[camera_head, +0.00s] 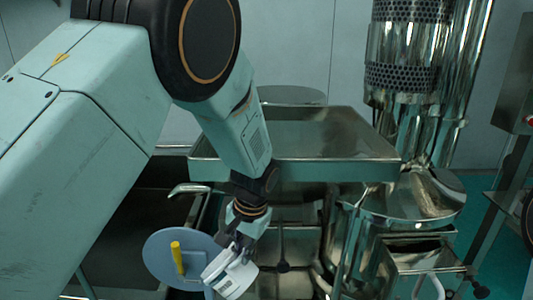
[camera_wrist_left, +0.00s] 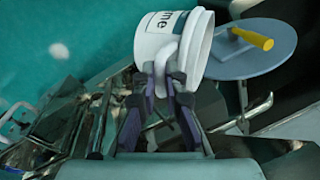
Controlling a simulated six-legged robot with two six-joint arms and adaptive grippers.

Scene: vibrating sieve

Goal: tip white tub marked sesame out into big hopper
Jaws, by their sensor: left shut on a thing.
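My left gripper (camera_head: 240,247) is shut on the handle of a white tub (camera_head: 236,281). The tub looks tilted in the head view, held in the air near a blue-grey disc. Its contents are hidden. A wide, shallow steel pan (camera_head: 300,170) stands behind the gripper; I cannot tell whether it is the big hopper. My right gripper is not in view.
The blue-grey disc (camera_head: 160,250) with a yellow handle (camera_head: 177,258) is beside the tub; the disc also shows in the left wrist view (camera_wrist_left: 230,62). A square steel funnel (camera_head: 420,246) stands at lower right. A perforated steel column (camera_head: 400,50) rises behind.

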